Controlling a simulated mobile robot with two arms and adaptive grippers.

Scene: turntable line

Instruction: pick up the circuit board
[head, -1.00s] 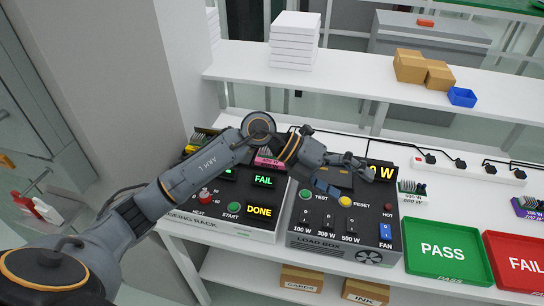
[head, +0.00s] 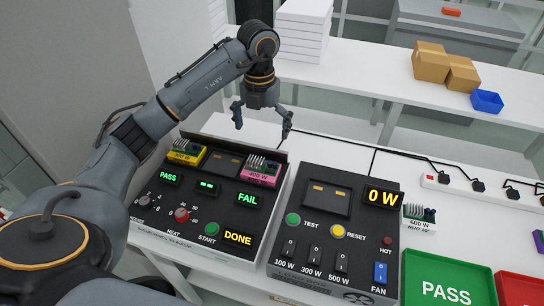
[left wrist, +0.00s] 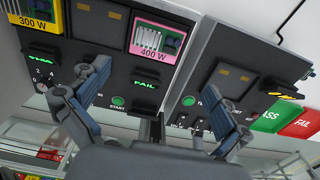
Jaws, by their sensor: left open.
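A circuit board in a pink carrier marked 400 W (head: 261,171) sits at the right of the aging rack, above a green FAIL display. It also shows in the left wrist view (left wrist: 156,40). A yellow-carrier board (head: 186,152), marked 300 W in the left wrist view (left wrist: 40,14), sits at the rack's left above PASS. A white-carrier board marked 600 W (head: 418,219) stands right of the load box. My left gripper (head: 262,130) is open and empty, pointing down above the back of the rack near the pink board. My right gripper is not in view.
The aging rack (head: 150,224) and the load box (head: 272,262), showing 0 W, stand side by side. The load box's top slot looks empty. Green PASS (head: 414,262) and red FAIL (head: 512,284) trays lie right. A power strip (head: 450,184) with cables runs behind.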

